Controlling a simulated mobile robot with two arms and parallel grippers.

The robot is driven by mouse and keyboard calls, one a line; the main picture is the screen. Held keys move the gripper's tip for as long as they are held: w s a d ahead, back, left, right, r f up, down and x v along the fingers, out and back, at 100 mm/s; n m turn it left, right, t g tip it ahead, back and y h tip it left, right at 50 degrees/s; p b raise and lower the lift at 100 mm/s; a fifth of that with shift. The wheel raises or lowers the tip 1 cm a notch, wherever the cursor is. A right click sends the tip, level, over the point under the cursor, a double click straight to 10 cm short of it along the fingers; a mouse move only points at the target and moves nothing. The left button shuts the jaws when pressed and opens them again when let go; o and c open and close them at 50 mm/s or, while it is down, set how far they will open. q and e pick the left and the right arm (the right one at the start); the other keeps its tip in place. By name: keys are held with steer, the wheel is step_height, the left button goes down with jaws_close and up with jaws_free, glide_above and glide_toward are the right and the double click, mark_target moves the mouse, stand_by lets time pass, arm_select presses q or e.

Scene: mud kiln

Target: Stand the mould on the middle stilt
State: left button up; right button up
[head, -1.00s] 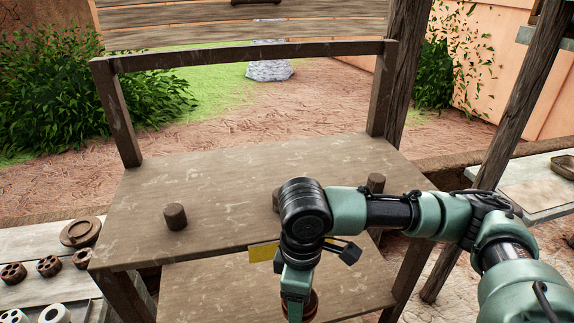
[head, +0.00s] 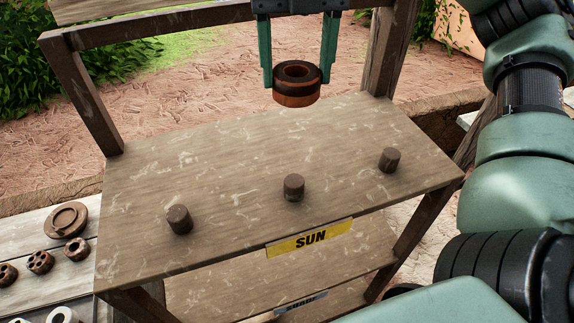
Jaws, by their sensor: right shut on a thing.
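The mould (head: 297,96) is a reddish-brown ring with a dark top and a round hole. My right gripper (head: 297,80) is shut on it, a green finger on each side, and holds it level in the air above the back part of the top shelf. The middle stilt (head: 294,188) is a short dark peg standing on that shelf (head: 230,165), nearer the front and almost straight below the mould in the picture. The left stilt (head: 179,219) and right stilt (head: 389,160) stand bare too. My left gripper does not show.
A yellow SUN label (head: 310,238) is on the shelf's front edge. A rail (head: 190,23) runs along the back between posts. A lower shelf (head: 230,288) lies below. At left, a bench holds a brown round dish (head: 66,219) and several small holed pieces.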

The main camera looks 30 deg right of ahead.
step_height(320, 180, down, 15)
steer(key=b, duration=0.4)
steer(key=shift+f, duration=0.2)
steer(key=shift+d+f, duration=0.1)
steer(key=shift+f, duration=0.5)
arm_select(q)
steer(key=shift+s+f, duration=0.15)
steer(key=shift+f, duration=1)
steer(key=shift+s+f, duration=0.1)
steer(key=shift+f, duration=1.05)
arm_select(e)
steer(key=shift+f, duration=1.4)
steer(key=shift+f, duration=0.1)
steer(key=o, duration=1.8)
arm_select(q)
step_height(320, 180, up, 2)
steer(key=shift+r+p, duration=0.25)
steer(key=shift+p, duration=0.9)
arm_select(e)
step_height(320, 180, up, 12)
